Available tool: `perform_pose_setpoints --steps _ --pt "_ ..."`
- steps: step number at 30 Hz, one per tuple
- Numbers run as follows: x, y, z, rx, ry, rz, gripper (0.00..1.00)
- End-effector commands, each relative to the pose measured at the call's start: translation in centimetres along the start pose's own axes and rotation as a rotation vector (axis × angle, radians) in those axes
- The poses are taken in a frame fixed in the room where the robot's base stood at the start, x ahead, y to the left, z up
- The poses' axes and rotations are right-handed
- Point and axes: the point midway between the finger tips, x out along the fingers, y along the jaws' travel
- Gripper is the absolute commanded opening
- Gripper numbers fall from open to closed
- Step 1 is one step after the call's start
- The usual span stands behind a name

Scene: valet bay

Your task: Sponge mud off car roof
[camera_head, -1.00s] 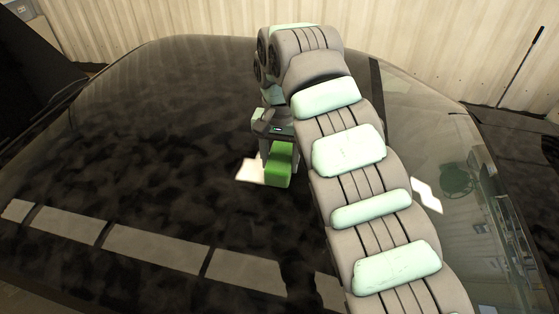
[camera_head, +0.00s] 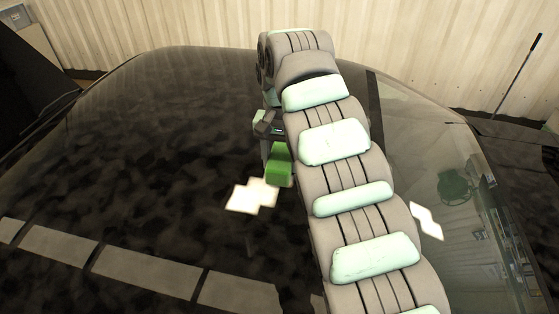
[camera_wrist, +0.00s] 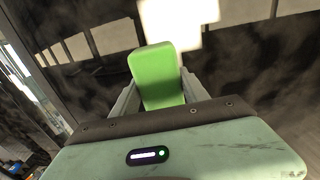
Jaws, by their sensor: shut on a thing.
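The dark, glossy car roof (camera_head: 150,145) fills most of the head view and bears blotchy brown mud (camera_head: 130,175) over its near and middle parts. The far strip of roof looks smoother. My gripper (camera_head: 275,147) is shut on a green sponge (camera_head: 279,170), low over the right half of the roof. In the wrist view the sponge (camera_wrist: 156,75) stands between the two fingers of my gripper (camera_wrist: 160,100), with muddy roof beyond it. The sponge's underside is hidden, so I cannot tell whether it touches the roof. My arm hides part of the roof's right side.
Bright white patches (camera_head: 251,197) and grey panels (camera_head: 145,268) on the roof look like reflections. The windshield-like glass (camera_head: 430,150) slopes away at the right. A corrugated wall (camera_head: 200,25) stands behind the car, with a thin pole (camera_head: 518,70) leaning at the right.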

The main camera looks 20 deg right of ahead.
Motion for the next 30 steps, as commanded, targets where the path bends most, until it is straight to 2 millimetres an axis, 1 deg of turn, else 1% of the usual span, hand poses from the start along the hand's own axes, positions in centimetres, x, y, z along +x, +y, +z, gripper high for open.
perform_pose_setpoints --steps 1,3,14,18,22,30 --pt "-1.5 -0.2 0.0 -0.003 0.002 -0.001 0.01" --pt "-2.7 -0.1 0.1 -0.002 0.0 0.0 0.01" --pt "-5.8 0.0 0.1 -0.001 -0.001 0.0 0.01" --pt "-7.3 0.0 0.1 -0.001 -0.001 0.0 0.01" --pt "-8.1 -0.1 0.1 -0.003 -0.001 0.0 0.01" --pt "-8.0 -0.1 0.1 -0.003 -0.001 0.0 0.01"
